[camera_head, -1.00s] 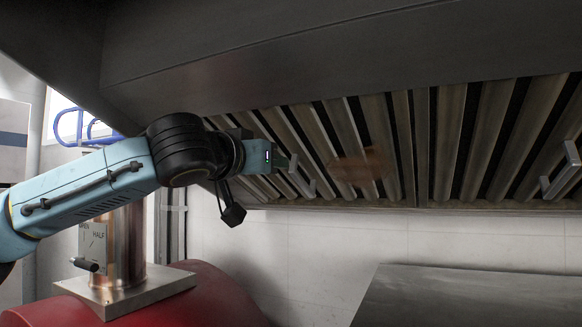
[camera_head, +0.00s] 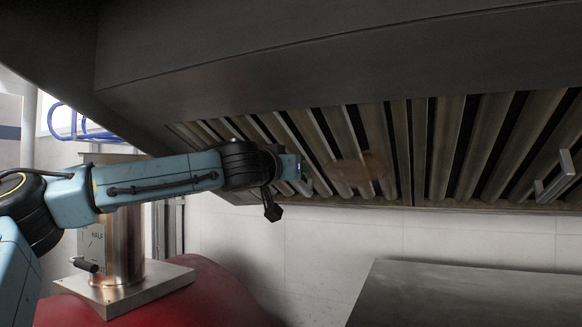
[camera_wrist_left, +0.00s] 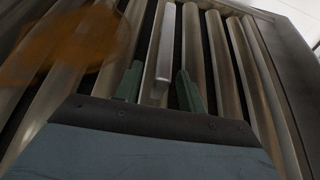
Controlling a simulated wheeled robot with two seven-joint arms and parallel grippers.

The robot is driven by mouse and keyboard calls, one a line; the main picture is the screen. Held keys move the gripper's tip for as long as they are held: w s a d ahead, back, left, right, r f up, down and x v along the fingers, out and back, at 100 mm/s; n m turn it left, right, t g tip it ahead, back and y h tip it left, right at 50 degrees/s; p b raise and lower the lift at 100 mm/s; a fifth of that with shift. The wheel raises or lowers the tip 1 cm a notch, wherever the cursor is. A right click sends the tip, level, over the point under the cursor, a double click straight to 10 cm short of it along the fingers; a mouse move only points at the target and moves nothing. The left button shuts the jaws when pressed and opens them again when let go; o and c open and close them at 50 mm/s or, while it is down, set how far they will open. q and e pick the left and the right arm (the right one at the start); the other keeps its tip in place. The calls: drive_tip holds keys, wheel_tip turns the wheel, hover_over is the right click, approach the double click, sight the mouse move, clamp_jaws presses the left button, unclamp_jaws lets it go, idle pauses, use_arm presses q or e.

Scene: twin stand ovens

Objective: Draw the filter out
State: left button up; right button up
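The left baffle filter (camera_head: 342,128) is a panel of metal slats in the underside of the hood. It is seated among the other panels and carries a brownish stain. Its metal bar handle (camera_head: 307,187) is mostly behind my gripper in the head view. My left gripper (camera_head: 298,172) is up at this handle. In the left wrist view the handle (camera_wrist_left: 166,50) stands between the two green fingers of my left gripper (camera_wrist_left: 158,88). The fingers are apart, with a gap showing beside the handle. My right gripper is not in view.
Another slatted filter (camera_head: 490,140) with its own handle (camera_head: 555,178) is to the right. The dark hood front (camera_head: 330,60) hangs above. Below are a copper-coloured pipe (camera_head: 122,250), a red rounded surface (camera_head: 215,290) and a grey metal top (camera_head: 460,295).

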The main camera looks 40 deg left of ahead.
use_arm(q)
clamp_jaws()
idle(1.4)
drive_tip(key=c, duration=0.6)
unclamp_jaws()
drive_tip(key=shift+r, duration=0.25)
clamp_jaws()
drive_tip(key=shift+f, duration=0.1)
drive_tip(key=shift+f, duration=0.25)
